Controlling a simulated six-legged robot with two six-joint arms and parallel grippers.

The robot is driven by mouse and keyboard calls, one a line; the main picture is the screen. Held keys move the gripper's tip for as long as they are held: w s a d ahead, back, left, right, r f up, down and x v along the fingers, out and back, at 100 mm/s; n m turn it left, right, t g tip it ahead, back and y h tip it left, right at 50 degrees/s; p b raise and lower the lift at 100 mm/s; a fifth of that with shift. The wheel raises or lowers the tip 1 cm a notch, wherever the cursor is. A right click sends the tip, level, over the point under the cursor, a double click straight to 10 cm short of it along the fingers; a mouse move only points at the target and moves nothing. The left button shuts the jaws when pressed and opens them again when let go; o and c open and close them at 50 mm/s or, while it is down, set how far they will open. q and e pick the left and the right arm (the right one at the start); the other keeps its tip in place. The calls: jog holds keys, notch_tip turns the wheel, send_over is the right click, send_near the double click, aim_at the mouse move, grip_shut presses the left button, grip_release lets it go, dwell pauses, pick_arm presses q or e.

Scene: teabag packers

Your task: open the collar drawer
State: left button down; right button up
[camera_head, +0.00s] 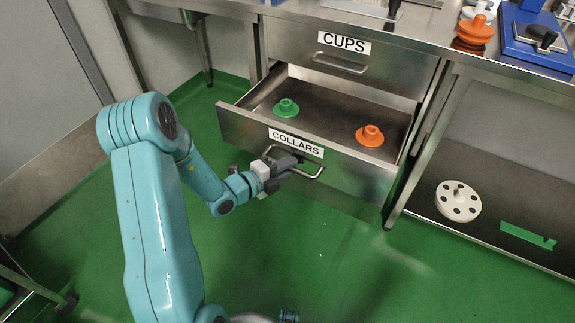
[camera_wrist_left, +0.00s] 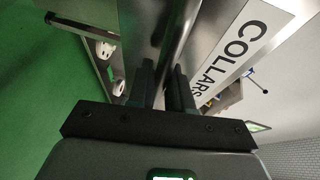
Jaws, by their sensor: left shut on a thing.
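The collar drawer (camera_head: 345,171), labelled COLLARS, is pulled out from the steel cabinet and stands open. Inside it lie a green collar (camera_head: 286,107) and an orange collar (camera_head: 369,135), apart from each other. My left gripper (camera_head: 291,165) is at the drawer front, shut on the bar handle (camera_head: 318,172) near its left end. In the left wrist view the two fingers (camera_wrist_left: 163,88) close around the handle bar (camera_wrist_left: 180,45), beside the COLLARS label (camera_wrist_left: 240,50). My right gripper does not show in either view.
The CUPS drawer (camera_head: 345,62) above is shut. The counter holds orange stacked parts (camera_head: 474,33) and a blue device (camera_head: 540,38). A lower shelf at the right holds a white disc with holes (camera_head: 458,201) and a green strip (camera_head: 527,235). Green floor is clear before the drawer.

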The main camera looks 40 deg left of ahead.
pick_arm(q)
jog(key=c, duration=1.1)
grip_release()
jog(key=p+v, duration=0.3)
jog(key=v, duration=1.3)
jog(key=shift+s+r+p, duration=0.1)
jog(key=shift+p, duration=0.2)
